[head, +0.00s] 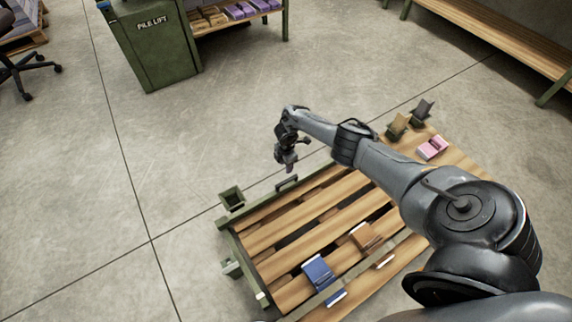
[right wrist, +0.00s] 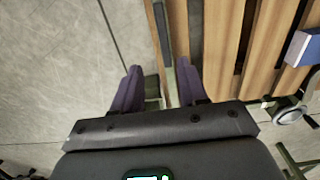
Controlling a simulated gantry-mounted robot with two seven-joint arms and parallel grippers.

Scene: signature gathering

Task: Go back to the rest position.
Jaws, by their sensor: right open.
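My right arm reaches in from the right over the slatted wooden pallet table. My right gripper (head: 287,163) hangs above the far left edge of the pallet table (head: 262,239), pointing down. In the right wrist view its two fingers (right wrist: 157,92) are spread apart with nothing between them; floor and the green table edge show below. My left gripper is not in the frames.
On the pallet lie a blue book (head: 318,273), a brown book (head: 365,236) and a pink book (head: 432,148). Dark bookends (head: 422,111) stand at the far end. A green cabinet (head: 160,50) stands at the back. The floor (head: 120,200) to the left is clear.

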